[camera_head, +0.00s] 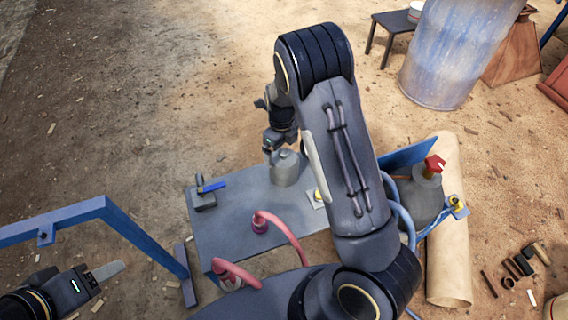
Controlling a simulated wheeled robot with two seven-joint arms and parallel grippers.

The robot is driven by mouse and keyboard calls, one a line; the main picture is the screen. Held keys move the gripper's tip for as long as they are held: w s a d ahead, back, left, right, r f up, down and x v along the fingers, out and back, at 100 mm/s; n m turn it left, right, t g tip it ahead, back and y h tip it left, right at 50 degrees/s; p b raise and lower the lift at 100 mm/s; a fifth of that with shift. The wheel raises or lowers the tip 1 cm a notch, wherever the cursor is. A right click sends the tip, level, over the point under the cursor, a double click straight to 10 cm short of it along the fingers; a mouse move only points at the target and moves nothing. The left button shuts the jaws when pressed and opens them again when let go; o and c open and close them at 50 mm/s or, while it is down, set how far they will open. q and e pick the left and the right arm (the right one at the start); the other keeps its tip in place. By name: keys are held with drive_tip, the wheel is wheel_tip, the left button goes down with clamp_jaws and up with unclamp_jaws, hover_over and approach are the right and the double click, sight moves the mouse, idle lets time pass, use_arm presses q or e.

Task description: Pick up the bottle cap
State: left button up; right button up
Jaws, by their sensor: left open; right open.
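A grey bottle (287,170) stands on the grey table near its far edge. My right gripper (270,143) is open at the bottle's upper left, close to its neck; I cannot tell whether they touch. No cap is clearly visible on this bottle. A red cap-like top (434,164) sits on another grey container (418,198) to the right of my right arm. A small yellow round piece (319,195) shows partly behind that arm. My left gripper (108,272) is open and empty at the lower left, away from the table.
The grey table (228,215) carries a small block with a blue lever (205,196) and pink hoses (268,218). A large blue-grey drum (455,50) stands at the upper right. Open dirt ground lies at upper left.

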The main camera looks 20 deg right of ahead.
sight(283, 159)
drive_tip(key=f, duration=0.5)
drive_tip(key=shift+s+f, duration=0.3)
drive_tip(key=shift+f, duration=0.05)
drive_tip(key=shift+r, duration=0.1)
drive_tip(key=c, duration=1)
